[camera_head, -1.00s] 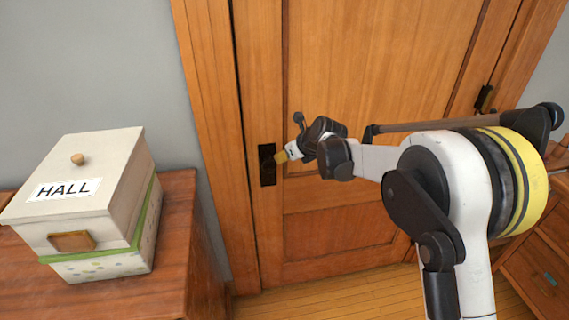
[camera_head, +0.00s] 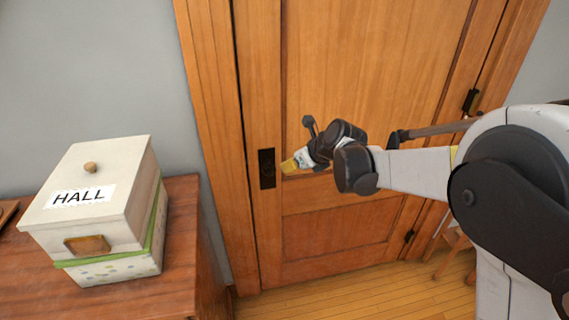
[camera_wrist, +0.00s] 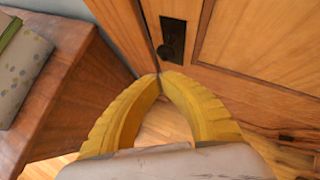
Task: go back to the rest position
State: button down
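My gripper (camera_head: 290,166) is in front of the wooden door (camera_head: 345,110) in the head view, a little right of the dark handle plate (camera_head: 266,168). In the wrist view, the two yellow fingers of my gripper (camera_wrist: 159,76) curve together and their tips meet, with nothing held between them. The handle plate (camera_wrist: 172,38) shows just beyond the fingertips, apart from them. The door looks closed or nearly so in its frame.
A wooden cabinet (camera_head: 185,235) stands at the left, bearing a white lidded box (camera_head: 105,215) labelled HALL above a green-rimmed, spotted box (camera_head: 120,268). Wooden furniture (camera_head: 455,240) shows at the right behind my arm. Bare floor (camera_head: 340,290) lies before the door.

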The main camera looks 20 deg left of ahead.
jog(key=s+d+r+n+t+h, duration=0.1)
jog(key=s+d+r+n, duration=0.2)
jog(key=d, duration=0.4)
jog(key=s+d+r+n+h, duration=0.1)
jog(key=s+d+r+n, duration=0.2)
jog(key=d, duration=0.4)
jog(key=s+d+r+n+t+h, duration=0.1)
jog(key=s+d+r+n, duration=0.25)
jog(key=d, duration=0.35)
jog(key=s+d+f+n+h, duration=0.2)
jog(key=s+d+n, duration=0.5)
jog(key=s+d, duration=0.2)
jog(key=s+d+f+n+h, duration=0.2)
jog(key=s+d+n, duration=0.5)
jog(key=s+d, duration=0.2)
jog(key=shift+s+d+t+h+b, duration=0.2)
jog(key=shift+d+t+h+b, duration=0.2)
jog(key=shift+d, duration=0.55)
